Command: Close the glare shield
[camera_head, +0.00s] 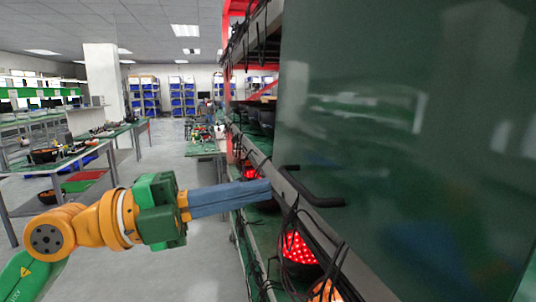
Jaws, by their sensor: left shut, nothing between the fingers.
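The glare shield (400,170) is a large dark, glossy green panel that fills the right side of the head view, close to the camera. A black bar handle (320,200) is on its lower left part. My left gripper (260,190) reaches in from the left with its long blue-grey fingers shut and empty. Its fingertips are at the rack's edge, just left of the handle; I cannot tell whether they touch anything. My right gripper is not in view.
The red-framed rack (229,70) stands behind the panel, with black cables and a lit red lamp (297,248) on a green shelf. Workbenches (60,165) stand at the left. The grey floor (190,260) between is clear.

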